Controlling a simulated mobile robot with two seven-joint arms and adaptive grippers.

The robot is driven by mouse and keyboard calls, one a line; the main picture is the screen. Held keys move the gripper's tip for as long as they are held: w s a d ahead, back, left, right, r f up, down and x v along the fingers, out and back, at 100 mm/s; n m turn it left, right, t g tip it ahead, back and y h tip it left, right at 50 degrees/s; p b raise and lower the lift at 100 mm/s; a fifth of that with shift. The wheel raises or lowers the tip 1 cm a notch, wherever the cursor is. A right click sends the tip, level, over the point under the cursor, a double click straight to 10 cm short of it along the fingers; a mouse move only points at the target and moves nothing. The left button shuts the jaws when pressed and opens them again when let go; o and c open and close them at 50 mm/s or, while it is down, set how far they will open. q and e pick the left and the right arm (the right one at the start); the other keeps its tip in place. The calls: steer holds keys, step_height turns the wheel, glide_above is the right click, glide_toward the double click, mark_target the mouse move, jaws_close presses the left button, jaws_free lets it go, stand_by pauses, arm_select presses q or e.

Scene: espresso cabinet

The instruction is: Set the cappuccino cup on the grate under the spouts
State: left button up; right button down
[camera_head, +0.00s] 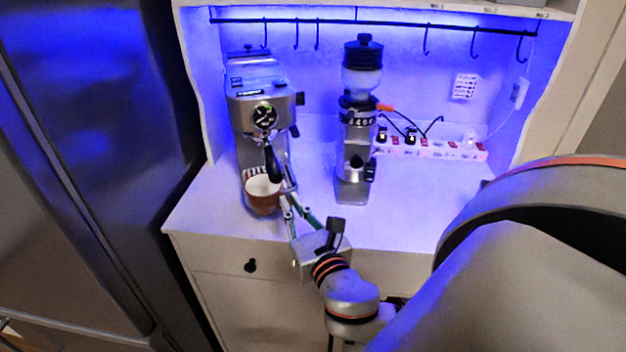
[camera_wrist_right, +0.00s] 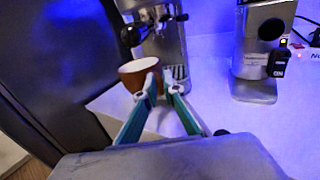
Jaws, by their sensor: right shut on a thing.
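The cappuccino cup (camera_head: 263,199), brown outside and white inside, is at the front of the espresso machine (camera_head: 262,100), mouth up. My right gripper (camera_head: 284,198) is shut on the cup's right side. In the right wrist view the cup (camera_wrist_right: 138,78) is at the fingertips (camera_wrist_right: 160,82). The slatted grate (camera_head: 249,173) shows partly behind the cup, low on the machine. It also shows in the wrist view (camera_wrist_right: 179,72), right of the cup. The cup's underside is hidden, so I cannot tell whether it touches anything. The spouts are hard to make out behind the black portafilter handle (camera_head: 273,165). My left gripper is not in view.
A coffee grinder (camera_head: 357,130) stands right of the machine. A power strip (camera_head: 440,149) with plugs and cables lies at the back right. A rail with hooks (camera_head: 370,21) runs above. The white counter (camera_head: 415,205) is clear at front right. A dark fridge (camera_head: 95,130) stands left.

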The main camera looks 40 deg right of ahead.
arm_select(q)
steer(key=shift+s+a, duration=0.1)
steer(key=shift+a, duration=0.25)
arm_select(e)
steer(key=s+d+m+g+h, duration=0.1)
steer(key=s+d+m+h, duration=0.1)
steer(key=d, duration=0.5)
steer(key=shift+s+r+m+g+h, duration=0.2)
steer(key=shift+m+g+h, duration=0.15)
steer(key=shift+h, duration=0.45)
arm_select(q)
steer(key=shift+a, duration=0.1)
arm_select(e)
steer(key=shift+w+a+f, duration=0.1)
steer(key=shift+w+a, duration=0.05)
steer(key=shift+w, duration=2.05)
steer(key=shift+w+a+f, duration=0.15)
steer(key=shift+w, duration=2)
steer(key=shift+w+a+f, duration=0.1)
steer(key=shift+w+a, duration=0.05)
steer(key=shift+w, duration=2.05)
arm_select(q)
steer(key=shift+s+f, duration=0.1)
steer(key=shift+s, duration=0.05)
arm_select(e)
steer(key=shift+f, duration=0.2)
